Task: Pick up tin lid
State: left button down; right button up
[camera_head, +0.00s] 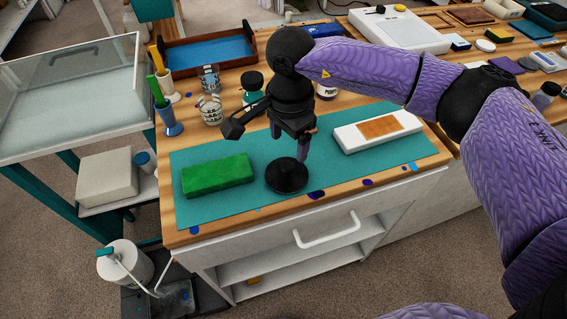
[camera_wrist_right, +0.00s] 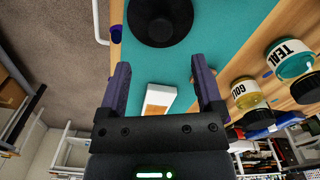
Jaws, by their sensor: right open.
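The tin lid (camera_head: 287,176) is a round black disc with a raised centre, lying on the teal mat (camera_head: 340,176) near its front edge. It also shows in the right wrist view (camera_wrist_right: 160,32) at the top, partly cut off. My right gripper (camera_head: 290,145) is open and empty, pointing down just above and behind the lid. In the right wrist view its two purple fingers (camera_wrist_right: 160,70) stand apart, with the lid beyond their tips and nothing between them. My left gripper is not in view.
A green block (camera_head: 217,175) lies left of the lid. A white block with an orange-brown top (camera_head: 378,129) lies to the right. Jars and cups (camera_head: 210,108) stand behind the mat. A blue-lined tray (camera_head: 208,52) is at the back left. The mat's front strip is mostly clear.

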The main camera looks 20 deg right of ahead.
aim_at(287, 165)
jog(key=f+b, duration=0.1)
jog(key=f, duration=0.3)
jog(key=f+b, duration=0.1)
jog(key=f, duration=0.3)
jog(key=shift+a, duration=0.2)
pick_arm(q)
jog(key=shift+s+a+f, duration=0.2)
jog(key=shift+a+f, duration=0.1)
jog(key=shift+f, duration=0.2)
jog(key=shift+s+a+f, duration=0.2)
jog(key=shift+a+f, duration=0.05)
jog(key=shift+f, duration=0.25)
pick_arm(e)
jog(key=shift+r, duration=0.1)
grip_shut()
